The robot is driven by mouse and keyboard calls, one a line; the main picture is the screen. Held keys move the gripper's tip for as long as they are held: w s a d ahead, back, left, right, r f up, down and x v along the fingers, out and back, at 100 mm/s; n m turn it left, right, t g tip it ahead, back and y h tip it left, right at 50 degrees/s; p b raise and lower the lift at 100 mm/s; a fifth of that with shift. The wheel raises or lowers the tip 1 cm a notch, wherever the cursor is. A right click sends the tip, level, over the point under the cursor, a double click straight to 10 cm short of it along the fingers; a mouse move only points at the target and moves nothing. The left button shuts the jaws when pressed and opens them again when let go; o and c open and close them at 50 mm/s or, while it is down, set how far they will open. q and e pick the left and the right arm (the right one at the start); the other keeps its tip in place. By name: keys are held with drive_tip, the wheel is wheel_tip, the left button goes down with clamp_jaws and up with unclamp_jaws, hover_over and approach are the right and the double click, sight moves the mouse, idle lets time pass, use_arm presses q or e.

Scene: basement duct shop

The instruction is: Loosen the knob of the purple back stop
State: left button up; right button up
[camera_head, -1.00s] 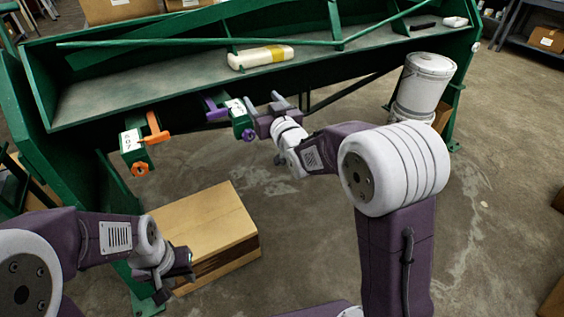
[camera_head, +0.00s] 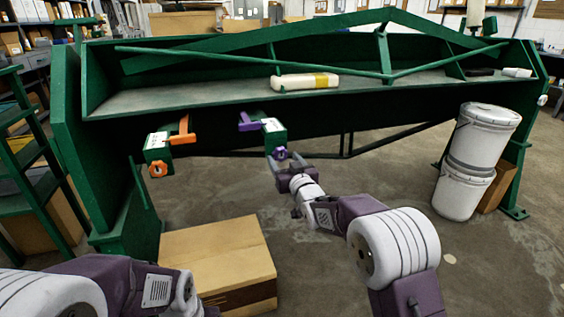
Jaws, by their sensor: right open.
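The purple back stop is a green block (camera_head: 274,133) with a white label, a purple bar (camera_head: 250,123) reaching left, and a purple knob (camera_head: 280,153) on its lower front. It hangs at the front of the green machine (camera_head: 200,98). My right gripper (camera_head: 287,158) is open, its fingers pointing up at the knob from just below. The knob shows between the fingertips; whether they touch it I cannot tell. My left arm is at the bottom left, with its gripper cut off by the frame's lower edge.
A similar stop with an orange knob (camera_head: 158,170) hangs to the left. A cardboard box (camera_head: 215,255) stands on the floor below. White buckets (camera_head: 463,197) are stacked at the right. A pale bottle (camera_head: 303,82) with a yellow band lies on the machine's ledge.

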drive_tip(key=shift+x, duration=1.25)
drive_tip(key=c, duration=1.3)
drive_tip(key=shift+c, duration=0.2)
